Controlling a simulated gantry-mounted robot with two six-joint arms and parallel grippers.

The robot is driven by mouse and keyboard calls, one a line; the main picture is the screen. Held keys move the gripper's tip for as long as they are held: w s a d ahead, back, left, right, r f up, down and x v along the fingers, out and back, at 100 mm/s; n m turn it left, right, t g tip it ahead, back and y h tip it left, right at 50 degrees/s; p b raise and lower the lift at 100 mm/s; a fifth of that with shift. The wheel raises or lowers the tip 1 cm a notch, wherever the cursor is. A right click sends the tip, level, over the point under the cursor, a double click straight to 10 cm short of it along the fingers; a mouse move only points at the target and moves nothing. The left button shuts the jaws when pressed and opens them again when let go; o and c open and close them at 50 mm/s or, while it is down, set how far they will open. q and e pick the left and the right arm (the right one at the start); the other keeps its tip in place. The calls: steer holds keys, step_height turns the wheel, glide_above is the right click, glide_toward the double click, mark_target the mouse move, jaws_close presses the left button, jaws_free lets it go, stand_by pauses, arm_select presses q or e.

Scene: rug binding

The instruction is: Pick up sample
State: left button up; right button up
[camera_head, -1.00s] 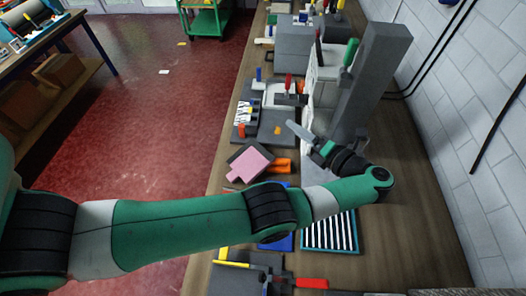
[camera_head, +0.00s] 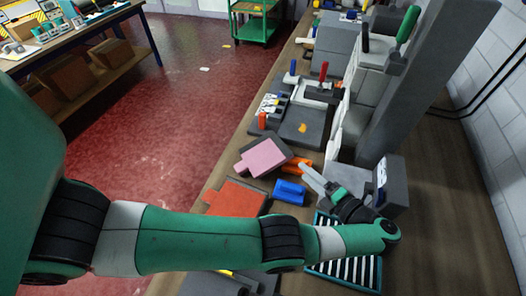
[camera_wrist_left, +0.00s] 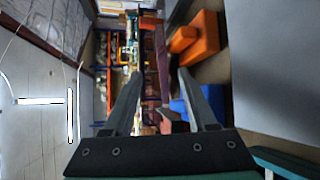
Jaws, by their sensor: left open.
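A pink sample piece (camera_head: 264,157) with a narrow tab lies on a dark grey block at the middle of the bench. A red-orange flat piece (camera_head: 236,198) lies nearer, partly behind my left arm. Which one the task calls the sample I cannot tell. My left gripper (camera_head: 309,174) is open above the bench, right of the pink piece and beside a blue block (camera_head: 290,192). In the left wrist view, its two fingers (camera_wrist_left: 160,76) are apart with nothing held between them. My right gripper is out of view.
An orange part (camera_head: 297,164) lies between the pink piece and my gripper; it also shows in the left wrist view (camera_wrist_left: 200,38). A striped black-and-white tray (camera_head: 342,268) sits below my wrist. A tall grey post (camera_head: 408,95) stands behind at the right.

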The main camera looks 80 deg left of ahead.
mark_target(287, 160)
arm_select(q)
steer(key=b+x, duration=0.2)
steer(key=x, duration=0.1)
steer(key=shift+w+f, duration=0.1)
steer(key=shift+f, duration=0.25)
steer(key=shift+a+b, duration=0.2)
steer(key=shift+b, duration=0.15)
steer(key=shift+s+a+r, duration=0.15)
steer(key=shift+s+r, duration=0.05)
steer(key=shift+s, duration=0.05)
steer(key=shift+a+f+b, duration=0.25)
steer(key=shift+b, duration=0.15)
steer(key=shift+s+a+f+b, duration=0.3)
steer(key=shift+a+b, duration=0.1)
steer(key=shift+b, duration=0.2)
steer(key=x, duration=0.2)
steer(key=shift+s+a+r+p, duration=0.15)
steer(key=shift+s+a+p, duration=0.1)
steer(key=shift+p, duration=0.1)
steer(key=shift+a, duration=0.35)
steer(key=shift+s+a, duration=0.1)
steer(key=shift+a, duration=0.05)
jaws_close()
